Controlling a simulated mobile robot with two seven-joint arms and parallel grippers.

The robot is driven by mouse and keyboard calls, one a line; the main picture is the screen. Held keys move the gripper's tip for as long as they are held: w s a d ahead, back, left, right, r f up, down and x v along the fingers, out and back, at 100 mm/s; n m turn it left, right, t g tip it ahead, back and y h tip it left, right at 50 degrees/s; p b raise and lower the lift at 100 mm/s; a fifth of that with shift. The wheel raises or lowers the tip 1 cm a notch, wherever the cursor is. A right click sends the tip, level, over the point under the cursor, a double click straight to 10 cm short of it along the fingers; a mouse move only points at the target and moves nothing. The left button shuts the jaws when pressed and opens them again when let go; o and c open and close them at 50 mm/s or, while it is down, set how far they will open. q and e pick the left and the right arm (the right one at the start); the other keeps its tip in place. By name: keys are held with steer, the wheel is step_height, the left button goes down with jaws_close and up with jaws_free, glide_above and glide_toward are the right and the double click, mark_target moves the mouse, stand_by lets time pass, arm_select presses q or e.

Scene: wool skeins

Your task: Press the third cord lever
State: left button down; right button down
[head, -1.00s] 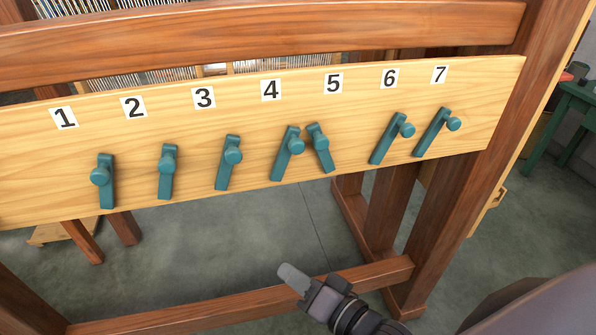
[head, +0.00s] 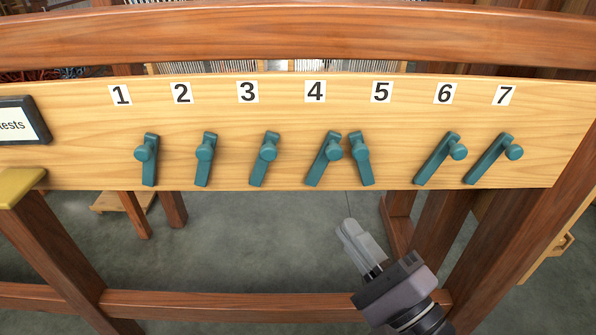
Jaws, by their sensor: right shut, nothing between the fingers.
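A pale wooden board (head: 90,115) carries a row of teal levers under number labels 1 to 7. The third lever (head: 265,160) hangs below the label 3 (head: 248,92), its knob near the top and its lower end leaning slightly left. Lever 2 (head: 204,160) is to its left and lever 4 (head: 324,160) to its right. My right gripper (head: 352,235) is shut and empty. In the picture it is below the board, under levers 4 and 5, pointing up and left, apart from the levers. My left gripper is not in view.
Lever 5 (head: 361,160) stands close to lever 4. A dark-framed sign (head: 22,122) and a yellow block (head: 18,186) are at the left end. A brown beam (head: 200,303) crosses low, with brown posts on both sides. Grey floor shows below the board.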

steer(key=p, duration=0.2)
glide_toward(262, 167)
steer(key=w+d+r, duration=0.2)
steer(key=d+r, duration=0.1)
steer(key=r, duration=0.1)
steer(key=a, duration=0.1)
steer(key=a+r, duration=0.1)
steer(key=a, duration=0.1)
steer(key=shift+w+a+r, duration=0.15)
steer(key=shift+w+r, duration=0.2)
steer(key=shift+w, duration=0.05)
